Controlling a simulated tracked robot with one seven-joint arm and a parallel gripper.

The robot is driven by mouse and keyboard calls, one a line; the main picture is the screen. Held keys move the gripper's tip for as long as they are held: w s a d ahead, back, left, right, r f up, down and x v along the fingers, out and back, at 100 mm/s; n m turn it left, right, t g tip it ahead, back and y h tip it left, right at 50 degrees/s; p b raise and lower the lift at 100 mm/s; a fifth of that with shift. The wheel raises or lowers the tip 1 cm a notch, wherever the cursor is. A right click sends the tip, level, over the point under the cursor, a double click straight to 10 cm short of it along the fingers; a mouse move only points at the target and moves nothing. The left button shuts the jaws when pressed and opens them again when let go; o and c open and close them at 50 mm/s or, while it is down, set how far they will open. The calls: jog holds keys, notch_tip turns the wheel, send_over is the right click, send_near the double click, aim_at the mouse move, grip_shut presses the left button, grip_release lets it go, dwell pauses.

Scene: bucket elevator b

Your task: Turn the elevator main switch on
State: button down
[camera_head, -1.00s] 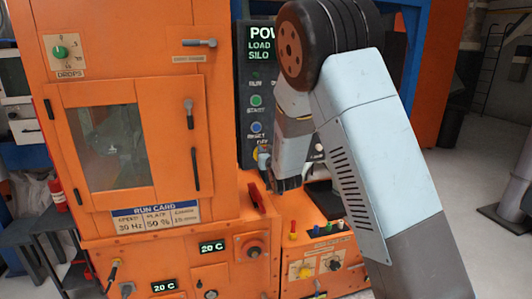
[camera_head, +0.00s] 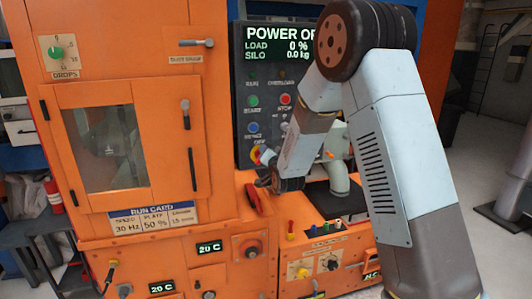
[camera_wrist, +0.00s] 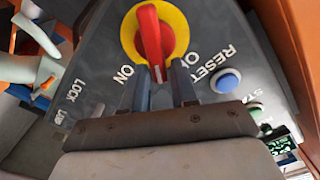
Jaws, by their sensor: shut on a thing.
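The main switch is a red rotary handle (camera_wrist: 152,38) on a round yellow plate (camera_wrist: 181,27), on the dark control panel. In the wrist view its handle lies between the words ON and a partly hidden OFF. My gripper (camera_wrist: 161,78) is shut on the near end of the red handle, one finger on each side. In the head view the yellow plate (camera_head: 255,153) shows beside my gripper (camera_head: 264,178), which partly hides the switch. The display (camera_head: 278,41) reads POWER OF, its end cut off by my arm, with load 0 %.
The blue RESET button (camera_wrist: 228,80) sits close to the right finger in the wrist view. A green START button (camera_head: 253,101) and red STOP button (camera_head: 285,99) are above the switch. A red lever (camera_head: 253,199) and a lower box with coloured knobs (camera_head: 326,227) are below.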

jog(key=f+m, duration=0.1)
jog(key=m, duration=0.2)
jog(key=f+m, duration=0.1)
jog(key=m, duration=0.2)
jog(key=f+m, duration=0.1)
jog(key=m, duration=0.3)
jog(key=shift+s+d, duration=0.1)
jog(key=shift+d, duration=0.25)
jog(key=shift+a+m, duration=0.15)
jog(key=shift+m, duration=0.15)
jog(key=c, duration=1.1)
grip_release()
jog(key=shift+r, duration=0.1)
jog(key=shift+w+d, duration=0.2)
jog(key=shift+d, duration=0.05)
